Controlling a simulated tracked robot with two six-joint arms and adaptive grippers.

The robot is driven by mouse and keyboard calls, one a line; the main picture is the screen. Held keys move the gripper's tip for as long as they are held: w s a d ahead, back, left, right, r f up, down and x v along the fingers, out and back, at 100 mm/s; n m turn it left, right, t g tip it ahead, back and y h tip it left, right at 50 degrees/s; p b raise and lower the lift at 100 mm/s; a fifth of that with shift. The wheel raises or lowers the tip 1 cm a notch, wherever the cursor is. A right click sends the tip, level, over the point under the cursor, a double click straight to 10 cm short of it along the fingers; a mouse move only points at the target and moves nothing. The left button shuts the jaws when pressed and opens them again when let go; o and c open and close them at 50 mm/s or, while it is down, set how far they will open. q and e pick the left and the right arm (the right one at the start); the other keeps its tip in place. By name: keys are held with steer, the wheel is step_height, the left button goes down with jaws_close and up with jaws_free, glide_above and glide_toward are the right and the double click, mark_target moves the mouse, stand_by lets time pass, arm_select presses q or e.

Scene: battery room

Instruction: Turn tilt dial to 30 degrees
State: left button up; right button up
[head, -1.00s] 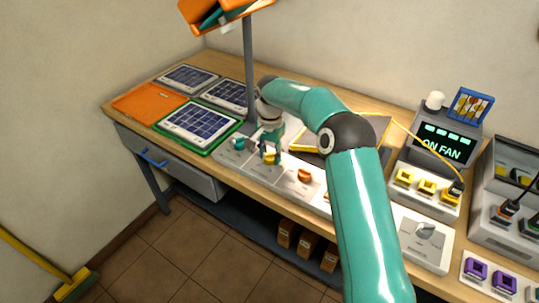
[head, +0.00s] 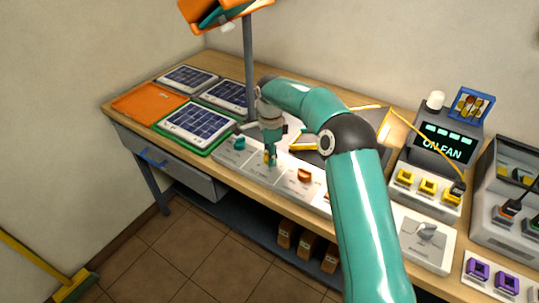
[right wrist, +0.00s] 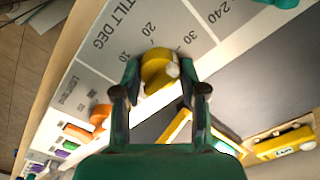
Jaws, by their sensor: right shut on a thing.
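The tilt dial is a yellow knob (right wrist: 158,68) with a white mark, on a pale panel (right wrist: 105,40) lettered TILT DEG with 10, 20 and 30 around it. The white mark sits on the knob's right side in the right wrist view; I cannot tell exactly which value it points to. My right gripper (right wrist: 157,75) is shut on the knob, one finger on each side. In the head view my right gripper (head: 270,161) points down onto the panel and hides most of the knob. My left gripper is not in view.
A teal knob (head: 239,143) lies left of the dial and an orange knob (head: 305,175) right of it, both close by. Solar panels (head: 197,123) lie at the bench's left. A console (head: 443,138) reading ON FAN stands at the right. An orange lamp is above.

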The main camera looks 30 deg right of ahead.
steer(key=shift+s+a+f, duration=0.15)
steer(key=shift+f, duration=0.05)
stand_by(0.3)
steer(key=o, duration=1.1)
steer(key=shift+o, duration=0.2)
steer(key=shift+r, duration=0.1)
steer(key=shift+r, duration=0.15)
steer(key=shift+r, duration=0.3)
step_height(320, 180, up, 11)
steer(key=shift+r, duration=0.1)
